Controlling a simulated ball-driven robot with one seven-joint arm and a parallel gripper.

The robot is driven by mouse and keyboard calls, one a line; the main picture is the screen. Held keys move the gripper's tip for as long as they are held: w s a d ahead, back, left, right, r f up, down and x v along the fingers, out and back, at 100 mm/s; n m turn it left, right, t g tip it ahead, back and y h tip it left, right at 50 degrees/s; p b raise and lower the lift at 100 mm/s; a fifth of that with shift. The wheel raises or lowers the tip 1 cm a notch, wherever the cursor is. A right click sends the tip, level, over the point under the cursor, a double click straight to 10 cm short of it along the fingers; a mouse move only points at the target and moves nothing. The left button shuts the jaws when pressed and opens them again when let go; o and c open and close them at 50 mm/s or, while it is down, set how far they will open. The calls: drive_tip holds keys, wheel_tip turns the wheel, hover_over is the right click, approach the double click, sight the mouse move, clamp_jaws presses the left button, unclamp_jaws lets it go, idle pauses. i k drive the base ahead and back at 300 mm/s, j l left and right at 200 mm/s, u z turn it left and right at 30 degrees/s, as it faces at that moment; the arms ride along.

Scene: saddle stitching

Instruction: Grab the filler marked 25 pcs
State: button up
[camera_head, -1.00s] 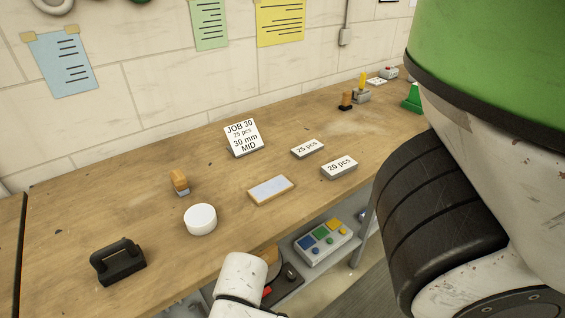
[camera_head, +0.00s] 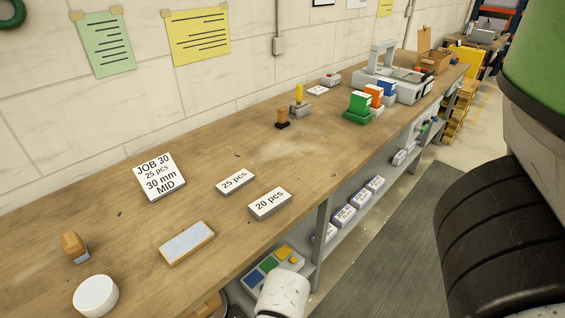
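The filler marked "25 pcs" (camera_head: 235,181) is a small flat block with a white top, lying on the wooden bench. A similar, slightly thicker block marked "20 pcs" (camera_head: 270,204) lies close to its right and nearer the front edge. A job card (camera_head: 160,177) reading "JOB 30, 25 pcs, 30 mm, MID" leans to the left of the fillers. My gripper is not in view, so its state does not show.
On the wooden bench (camera_head: 210,145) lie a grey-topped wooden block (camera_head: 187,243), a white round puck (camera_head: 96,295) and a wooden-handled tool (camera_head: 73,245). Stamps, coloured holders and a machine (camera_head: 395,80) stand further right. A lower shelf holds a button panel (camera_head: 272,268).

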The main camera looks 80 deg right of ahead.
sight(227, 187)
drive_tip(key=j+z, duration=0.25)
drive_tip(key=z, duration=0.25)
drive_tip(key=j+z, duration=0.3)
drive_tip(key=z, duration=0.15)
drive_tip(key=j+z, duration=0.3)
drive_tip(key=z, duration=0.2)
drive_tip(key=j, duration=0.2)
